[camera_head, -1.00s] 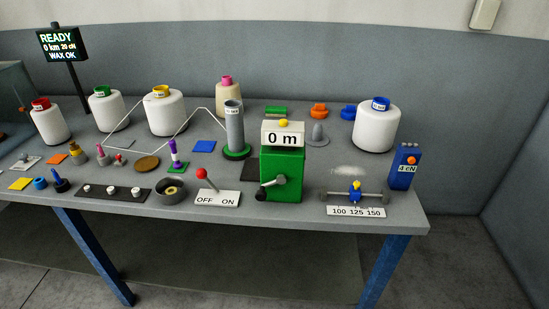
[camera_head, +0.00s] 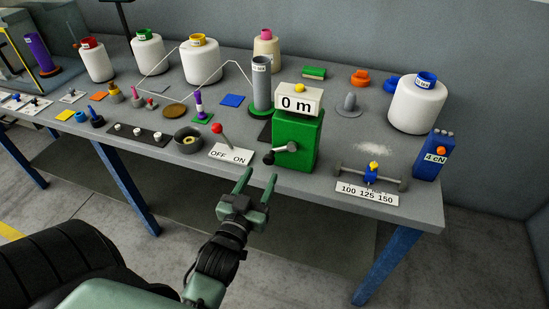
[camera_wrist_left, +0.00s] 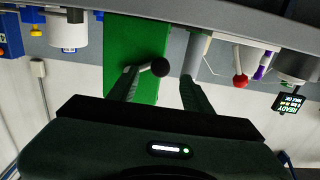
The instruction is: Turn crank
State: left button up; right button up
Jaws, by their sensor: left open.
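The crank (camera_head: 285,149) is a grey arm with a dark knob at its left end, on the front of a green box (camera_head: 305,146) whose display reads "0 m". My left gripper (camera_head: 257,181) is open and empty in front of the table edge, below and to the left of the crank, with its fingers pointing toward the box. In the left wrist view, which looks upside down, the black crank knob (camera_wrist_left: 160,68) shows between the two open fingers (camera_wrist_left: 158,86), ahead of them; I cannot tell the exact gap. My right gripper is not in view.
Left of the box stands a red-knobbed lever (camera_head: 217,129) on an OFF/ON plate (camera_head: 231,154). To the right are a 100 125 150 scale (camera_head: 367,193) and a blue "4 cN" block (camera_head: 434,156). White bobbins (camera_head: 202,63) stand farther back.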

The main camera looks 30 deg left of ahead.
aim_at(268, 162)
pick_arm(q)
jog(key=x, duration=0.7)
jog(key=shift+w+a+p, duration=0.1)
jog(key=shift+w+p, duration=0.05)
jog(key=shift+p, duration=0.25)
jog(key=shift+c, duration=0.2)
grip_shut()
dwell(0.8)
